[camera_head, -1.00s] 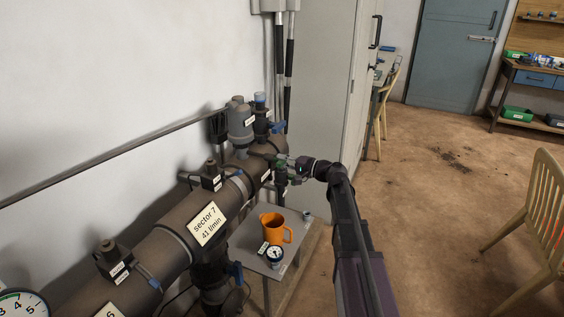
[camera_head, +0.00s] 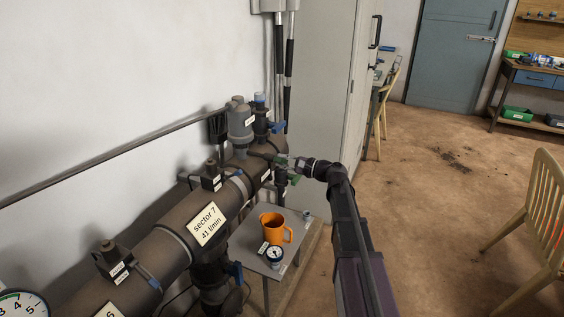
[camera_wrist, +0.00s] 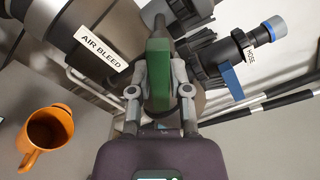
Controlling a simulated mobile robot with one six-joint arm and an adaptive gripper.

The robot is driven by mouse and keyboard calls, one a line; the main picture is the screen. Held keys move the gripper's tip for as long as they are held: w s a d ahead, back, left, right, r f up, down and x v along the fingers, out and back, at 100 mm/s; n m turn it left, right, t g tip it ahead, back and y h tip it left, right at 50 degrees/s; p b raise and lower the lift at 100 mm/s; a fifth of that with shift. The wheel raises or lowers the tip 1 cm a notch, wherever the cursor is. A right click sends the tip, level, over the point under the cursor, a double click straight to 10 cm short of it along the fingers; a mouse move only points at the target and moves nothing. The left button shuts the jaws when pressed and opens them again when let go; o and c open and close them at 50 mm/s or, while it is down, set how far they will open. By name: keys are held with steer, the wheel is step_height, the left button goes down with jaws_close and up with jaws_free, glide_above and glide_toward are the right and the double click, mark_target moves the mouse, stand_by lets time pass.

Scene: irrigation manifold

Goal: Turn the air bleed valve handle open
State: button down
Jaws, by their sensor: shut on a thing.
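The green air bleed valve handle (camera_wrist: 158,72) stands in the middle of the wrist view, lengthwise in the picture. It is beside the pipe that bears the "AIR BLEED" label (camera_wrist: 103,49). My gripper (camera_wrist: 159,88) is shut on the handle, with one finger on each side. In the head view my gripper (camera_head: 288,163) is at the far end of the manifold pipe (camera_head: 172,228), and green shows there, small and partly hidden. The valve body behind the handle is mostly hidden.
A hose fitting with a blue handle (camera_wrist: 231,81) is right of the gripper in the wrist view. An orange mug (camera_head: 272,228) and a small gauge (camera_head: 274,254) stand on a small table (camera_head: 246,240) below the pipe.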

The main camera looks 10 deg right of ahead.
steer(key=m, duration=0.5)
steer(key=shift+m, duration=0.3)
steer(key=m, duration=0.5)
steer(key=shift+w+m, duration=0.1)
steer(key=shift+m, duration=0.2)
steer(key=c, duration=0.6)
jaws_free()
steer(key=v, duration=1.2)
